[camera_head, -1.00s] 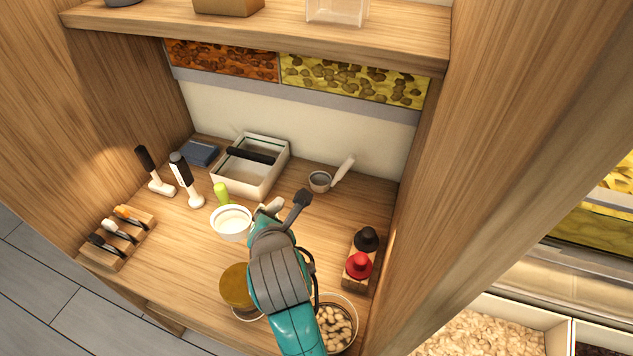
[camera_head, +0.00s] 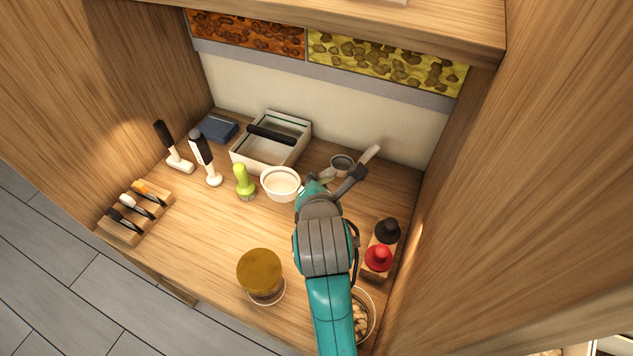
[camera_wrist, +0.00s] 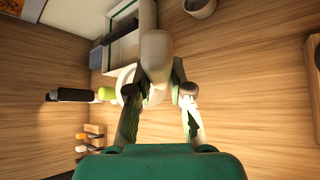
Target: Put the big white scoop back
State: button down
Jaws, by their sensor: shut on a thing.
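The big white scoop (camera_head: 281,186) shows its round white bowl just left of my gripper (camera_head: 328,186), over the middle of the wooden shelf top. In the wrist view, its pale rounded handle (camera_wrist: 156,58) lies between the fingers of my gripper (camera_wrist: 160,92), which is shut on it. The bowl shows partly behind the handle and left finger. My arm hides part of the handle in the head view. I cannot tell how high the bowl is above the wood.

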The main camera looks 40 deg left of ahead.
notch_tip(320, 180, down, 6)
dwell(0.6)
jog(key=shift+f, duration=1)
dwell(2.6)
jog(key=c, duration=1)
grip_release()
jog(key=shift+s, duration=0.1)
jog(key=v, duration=1.2)
